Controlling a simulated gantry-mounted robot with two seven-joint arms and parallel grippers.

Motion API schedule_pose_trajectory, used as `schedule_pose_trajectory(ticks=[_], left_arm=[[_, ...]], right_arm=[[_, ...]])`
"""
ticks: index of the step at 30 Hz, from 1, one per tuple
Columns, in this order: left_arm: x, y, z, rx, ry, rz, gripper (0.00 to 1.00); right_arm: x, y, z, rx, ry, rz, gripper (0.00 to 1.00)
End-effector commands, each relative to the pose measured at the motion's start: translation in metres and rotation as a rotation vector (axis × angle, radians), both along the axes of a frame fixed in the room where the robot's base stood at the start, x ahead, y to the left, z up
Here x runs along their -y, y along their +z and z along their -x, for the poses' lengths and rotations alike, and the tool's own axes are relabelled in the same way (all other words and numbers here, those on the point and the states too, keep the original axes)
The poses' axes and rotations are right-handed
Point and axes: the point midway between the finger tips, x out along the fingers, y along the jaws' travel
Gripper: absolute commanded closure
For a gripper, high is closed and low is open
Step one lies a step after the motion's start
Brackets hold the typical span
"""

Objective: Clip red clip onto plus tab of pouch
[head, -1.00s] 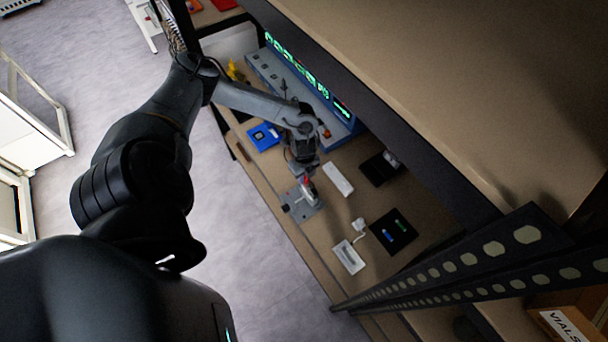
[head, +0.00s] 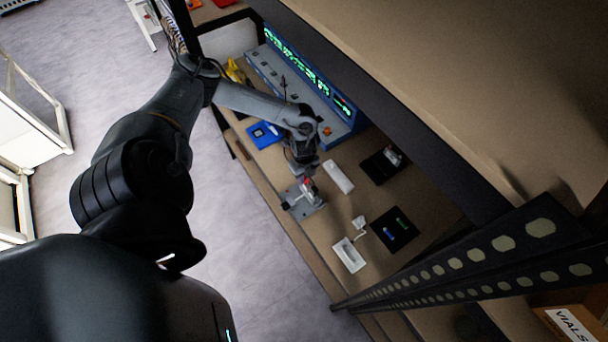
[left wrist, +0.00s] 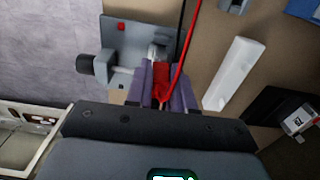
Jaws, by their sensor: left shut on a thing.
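In the left wrist view, the red clip (left wrist: 161,80) with a red wire sits between the purple-grey fingers of my left gripper (left wrist: 160,92). The gripper is shut on it. Just beyond the fingertips is a small silvery piece (left wrist: 157,52) at the grey fixture plate (left wrist: 128,42); I cannot tell whether the clip touches it. The plate has a red mark (left wrist: 121,26) and a dark round knob (left wrist: 85,65). In the head view, my left gripper (head: 308,186) is over the fixture (head: 297,200). The pouch and its plus tab cannot be made out clearly. My right gripper is not in view.
A white bar (head: 338,177) lies right of the fixture. A black mat (head: 395,230) with green and blue items, a white tray (head: 349,255), a dark pad (head: 379,167) and a blue item (head: 264,134) lie on the bench. A blue instrument (head: 300,85) stands behind. A black wire hangs nearby.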

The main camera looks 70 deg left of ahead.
Motion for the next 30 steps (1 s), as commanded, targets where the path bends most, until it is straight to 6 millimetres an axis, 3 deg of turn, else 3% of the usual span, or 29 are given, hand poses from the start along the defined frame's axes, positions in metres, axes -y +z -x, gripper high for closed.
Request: schedule_pose_trajectory(ticks=[3,4,10,22,30], left_arm=[[0.000,0.000,0.000,0.000,0.000,0.000,1.00],[0.000,0.000,0.000,0.000,0.000,0.000,0.76],[0.000,0.000,0.000,-0.001,0.000,0.000,0.48],[0.000,0.007,0.000,0.000,-0.001,0.000,0.48],[-0.001,0.047,-0.001,0.002,-0.002,-0.001,0.48]], right_arm=[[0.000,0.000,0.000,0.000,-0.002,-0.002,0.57],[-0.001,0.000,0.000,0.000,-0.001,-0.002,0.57],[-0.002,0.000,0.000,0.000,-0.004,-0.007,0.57],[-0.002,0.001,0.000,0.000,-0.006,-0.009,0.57],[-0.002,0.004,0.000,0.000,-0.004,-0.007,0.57]])
